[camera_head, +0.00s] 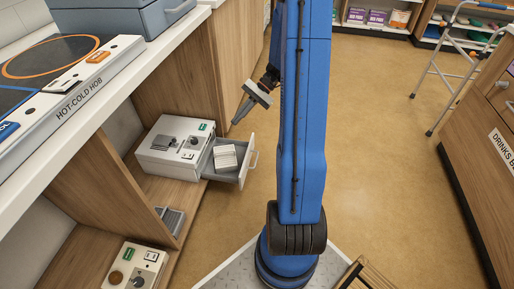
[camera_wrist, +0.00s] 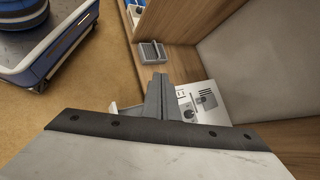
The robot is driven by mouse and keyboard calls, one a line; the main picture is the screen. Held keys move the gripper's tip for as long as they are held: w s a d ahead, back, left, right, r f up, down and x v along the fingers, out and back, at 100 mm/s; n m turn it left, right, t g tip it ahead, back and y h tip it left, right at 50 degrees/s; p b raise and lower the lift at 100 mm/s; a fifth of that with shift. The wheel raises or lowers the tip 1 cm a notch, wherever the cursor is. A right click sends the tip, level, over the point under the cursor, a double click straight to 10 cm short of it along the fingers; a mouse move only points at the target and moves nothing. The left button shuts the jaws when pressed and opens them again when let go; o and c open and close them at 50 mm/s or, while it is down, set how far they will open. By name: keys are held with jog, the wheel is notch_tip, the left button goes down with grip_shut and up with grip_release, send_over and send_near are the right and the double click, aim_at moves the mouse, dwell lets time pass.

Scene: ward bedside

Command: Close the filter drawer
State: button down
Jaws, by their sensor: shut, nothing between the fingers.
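The white filter unit (camera_head: 168,150) sits on a low wooden shelf at the left in the head view. Its grey drawer (camera_head: 224,177) stands pulled out to the right, with white filter blocks (camera_head: 225,157) inside and a pale handle (camera_head: 254,161) on its front. My gripper (camera_head: 237,121) is shut and empty, just above and beyond the drawer, apart from it in the head view. In the wrist view my shut fingers (camera_wrist: 158,77) point towards the shelf, and part of the white unit (camera_wrist: 207,99) shows beside them. The drawer is mostly hidden there.
A grey ribbed block (camera_head: 172,219) and another white panel with knobs (camera_head: 134,267) lie on the shelf nearer me. The counter with the hot-cold hob (camera_head: 65,75) overhangs at the left. Floor right of the drawer is clear up to my arm.

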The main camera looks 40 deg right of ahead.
jog(key=w+d+f+m+t+y, duration=0.1)
jog(key=d+f+m+t+y, duration=0.4)
jog(key=d+f, duration=1.1)
jog(key=s+d+f+m+t+h, duration=0.25)
jog(key=d+f+m+t, duration=0.2)
jog(key=f, duration=0.45)
jog(key=s+d+f+m+t+h, duration=0.25)
jog(key=d+f+m+t, duration=0.2)
jog(key=f, duration=0.45)
jog(key=shift+m+g, duration=0.4)
jog(key=x, duration=0.9)
jog(key=a+x, duration=0.1)
jog(key=x, duration=0.4)
jog(key=shift+s+r, duration=0.25)
jog(key=shift+r, duration=0.15)
jog(key=shift+a, duration=0.1)
jog(key=x, duration=1.9)
jog(key=shift+s+a+r, duration=0.1)
jog(key=shift+a+r, duration=0.05)
jog(key=shift+r, duration=0.05)
jog(key=shift+s, duration=0.1)
